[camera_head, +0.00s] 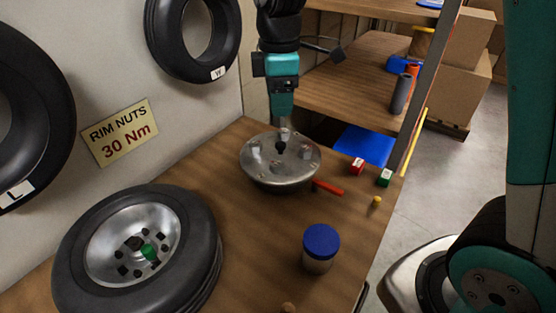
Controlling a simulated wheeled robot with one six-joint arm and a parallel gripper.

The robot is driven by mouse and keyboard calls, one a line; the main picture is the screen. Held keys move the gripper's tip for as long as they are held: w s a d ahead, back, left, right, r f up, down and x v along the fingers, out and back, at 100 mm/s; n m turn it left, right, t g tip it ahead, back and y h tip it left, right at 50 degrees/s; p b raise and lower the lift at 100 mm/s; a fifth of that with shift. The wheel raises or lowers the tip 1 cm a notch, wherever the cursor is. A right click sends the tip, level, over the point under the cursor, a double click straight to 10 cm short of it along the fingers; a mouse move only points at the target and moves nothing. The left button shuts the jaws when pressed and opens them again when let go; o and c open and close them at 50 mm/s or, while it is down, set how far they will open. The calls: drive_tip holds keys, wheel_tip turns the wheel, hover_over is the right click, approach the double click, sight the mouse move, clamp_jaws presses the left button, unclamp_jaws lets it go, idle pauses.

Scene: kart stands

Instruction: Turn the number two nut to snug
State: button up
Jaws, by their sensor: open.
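A wheel with a black tyre (190,245) and a silver rim (112,262) lies on the bench at the lower left. Several dark nuts sit around its hub, and a green piece (149,252) stands among them. I cannot read any numbers, so I cannot tell which nut is number two. My gripper (283,134) points down over a round metal plate (258,165) at the back of the bench, well away from the wheel. It is open; its fingertips are small and partly merge with the plate's dark centre, so contact is unclear.
A blue-lidded jar (321,242) stands front right on the wooden bench (240,250). A sign (120,133) reads "RIM NUTS 30 Nm".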

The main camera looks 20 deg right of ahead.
sight(279, 163)
wheel_tip(279, 163, down, 17)
drive_tip(key=shift+s+r+p, duration=0.15)
drive_tip(key=shift+r+p, duration=0.05)
drive_tip(key=shift+p, duration=0.65)
drive_tip(key=c, duration=0.9)
